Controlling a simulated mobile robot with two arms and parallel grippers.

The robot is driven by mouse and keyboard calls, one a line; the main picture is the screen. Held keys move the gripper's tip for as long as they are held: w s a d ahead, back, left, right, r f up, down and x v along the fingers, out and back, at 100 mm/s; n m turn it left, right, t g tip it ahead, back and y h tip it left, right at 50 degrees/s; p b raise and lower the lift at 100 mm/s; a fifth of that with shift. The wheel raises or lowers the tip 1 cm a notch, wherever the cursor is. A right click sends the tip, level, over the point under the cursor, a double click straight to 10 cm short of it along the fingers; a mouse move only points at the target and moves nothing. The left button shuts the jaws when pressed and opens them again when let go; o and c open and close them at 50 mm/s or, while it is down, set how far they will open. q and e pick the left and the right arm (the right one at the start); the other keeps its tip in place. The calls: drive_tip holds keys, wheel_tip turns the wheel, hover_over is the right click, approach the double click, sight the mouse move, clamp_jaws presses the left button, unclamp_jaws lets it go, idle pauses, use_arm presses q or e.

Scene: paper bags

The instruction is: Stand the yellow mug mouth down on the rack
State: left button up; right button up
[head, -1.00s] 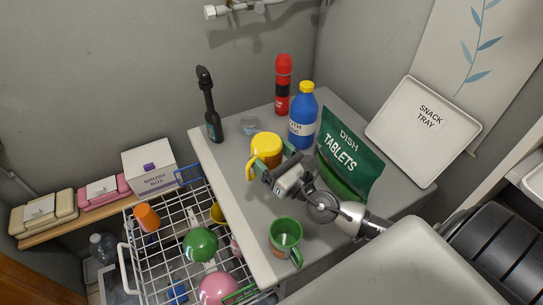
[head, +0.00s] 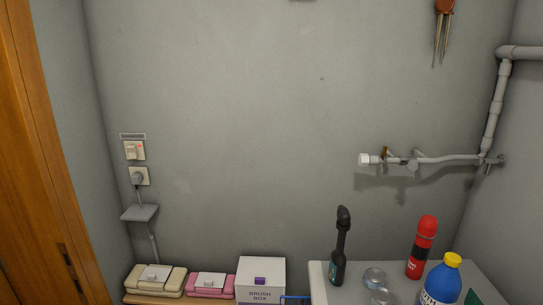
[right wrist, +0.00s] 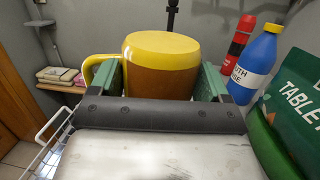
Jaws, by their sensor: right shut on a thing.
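The yellow mug (right wrist: 160,60) shows in the right wrist view, between the green fingers of my right gripper (right wrist: 160,82), which is shut on it. A smooth, closed yellow face is up, with no opening seen, and the handle points left. The mug is not in the head view. White wires of the rack (right wrist: 50,132) show at the lower left of the right wrist view; most of the rack is out of view. My left gripper is in neither view.
A green tablets pouch (right wrist: 298,90) is right of my right gripper. A brush box (head: 260,280) stands at the left on a shelf.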

drive_tip(key=shift+s+a+r+m+h, duration=0.2)
drive_tip(key=shift+s+a+m+h, duration=0.1)
drive_tip(key=shift+s+h, duration=0.25)
